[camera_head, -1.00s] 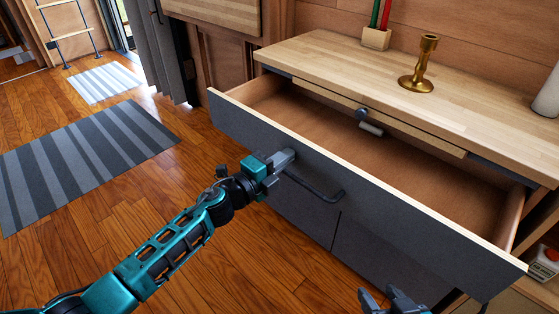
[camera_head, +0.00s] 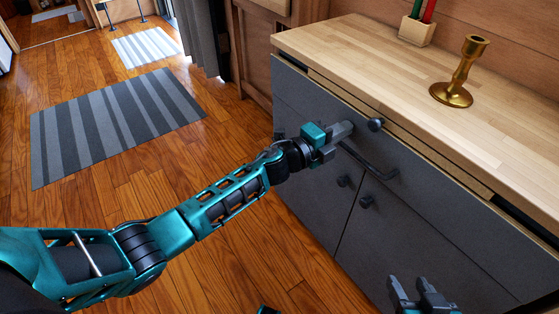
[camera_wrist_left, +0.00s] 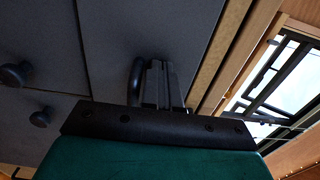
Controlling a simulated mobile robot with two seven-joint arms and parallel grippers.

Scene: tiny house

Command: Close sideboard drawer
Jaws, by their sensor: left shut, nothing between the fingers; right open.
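The sideboard drawer (camera_head: 425,178) has a dark grey front and a black bar handle (camera_head: 372,165). It is pushed in nearly flush under the wooden top, with a thin pale strip of its upper edge showing; its inside is hidden. My left gripper (camera_head: 346,129) is shut and empty, its fingertips against the drawer front beside the left end of the handle. In the left wrist view the shut fingers (camera_wrist_left: 158,78) lie next to the handle (camera_wrist_left: 136,80). My right gripper (camera_head: 424,290) is open in front of the lower cabinet, at the bottom edge.
The wooden top (camera_head: 400,85) holds a brass candlestick (camera_head: 461,75) and a block with red and green candles (camera_head: 416,30). Round knobs (camera_head: 366,202) stick out from the lower doors. Wooden floor left of the sideboard is clear around a striped rug (camera_head: 115,120).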

